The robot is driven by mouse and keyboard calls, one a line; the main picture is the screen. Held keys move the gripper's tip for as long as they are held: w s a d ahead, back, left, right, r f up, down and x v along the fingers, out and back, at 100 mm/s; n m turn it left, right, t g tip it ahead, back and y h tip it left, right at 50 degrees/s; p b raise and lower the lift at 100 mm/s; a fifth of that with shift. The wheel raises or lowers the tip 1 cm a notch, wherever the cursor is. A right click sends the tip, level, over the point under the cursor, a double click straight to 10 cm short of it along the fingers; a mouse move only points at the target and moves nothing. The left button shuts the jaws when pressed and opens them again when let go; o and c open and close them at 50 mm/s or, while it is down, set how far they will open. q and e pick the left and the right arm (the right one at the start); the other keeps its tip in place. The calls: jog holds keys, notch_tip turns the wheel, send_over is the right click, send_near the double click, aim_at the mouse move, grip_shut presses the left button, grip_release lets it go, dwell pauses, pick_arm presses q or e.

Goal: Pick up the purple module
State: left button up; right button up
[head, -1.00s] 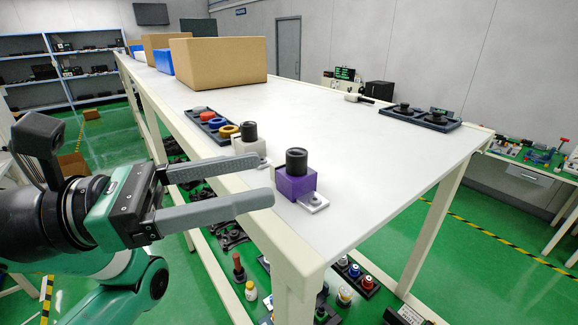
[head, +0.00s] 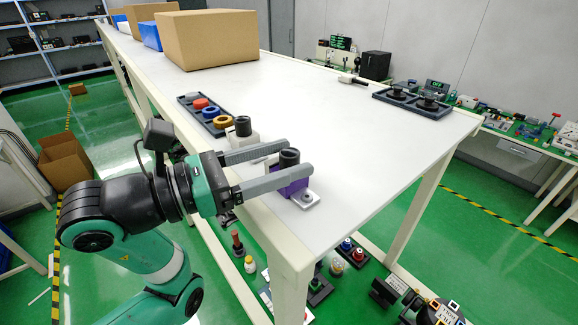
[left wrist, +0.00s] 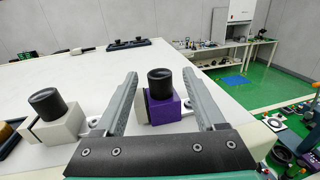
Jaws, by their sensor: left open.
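The purple module (head: 291,186) is a purple block with a black round knob on top and a grey metal foot plate. It stands upright near the front left edge of the white table (head: 330,110). My left gripper (head: 299,157) is open, with its two grey fingers reaching on either side of the module. In the left wrist view the module (left wrist: 164,109) sits between the open fingers (left wrist: 160,80), with gaps on both sides. In the head view the near finger hides part of the purple block. My right gripper is not seen.
A white module with a black knob (head: 243,130) stands close beside the far finger; it also shows in the left wrist view (left wrist: 57,125). A dark tray (head: 205,115) of coloured parts lies beyond it. Cardboard boxes (head: 210,40) stand farther back. The table's middle is clear.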

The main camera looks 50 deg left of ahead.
aim_at(299, 153)
pick_arm(q)
jog(key=x, duration=0.4)
jog(key=shift+w+d+r, duration=0.1)
jog(key=shift+w, duration=0.15)
grip_shut()
